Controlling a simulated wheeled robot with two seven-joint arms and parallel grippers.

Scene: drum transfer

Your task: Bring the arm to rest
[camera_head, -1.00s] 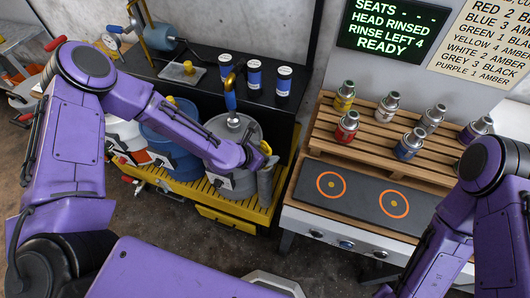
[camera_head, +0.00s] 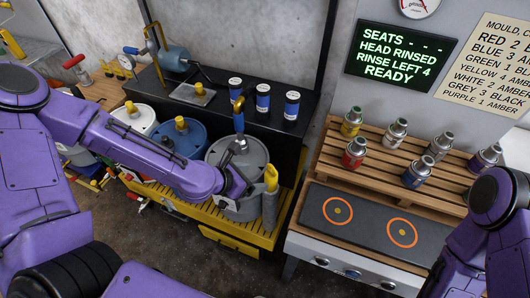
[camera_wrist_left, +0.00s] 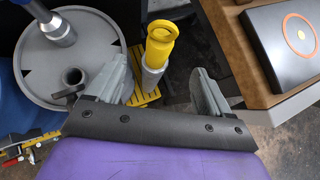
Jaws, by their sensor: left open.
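My left arm reaches in from the left of the head view, and its gripper (camera_head: 238,187) is in front of the grey drum (camera_head: 248,155). In the left wrist view the left gripper (camera_wrist_left: 160,68) has its fingers spread, with a yellow-topped grey nozzle (camera_wrist_left: 159,48) showing between them. I cannot tell how far beyond the fingers it is. This nozzle (camera_head: 271,178) stands beside the grey drum in the head view. A blue-handled tool (camera_head: 239,118) stands on the drum's lid. My right arm shows at the right edge; its gripper is out of frame.
A blue drum (camera_head: 186,145) and a white drum (camera_head: 140,121) stand left of the grey one on a yellow-edged platform (camera_head: 252,238). A wooden rack (camera_head: 370,178) with several small cans and a dark pad (camera_head: 360,216) with two orange rings are on the right. Several cans line the black shelf.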

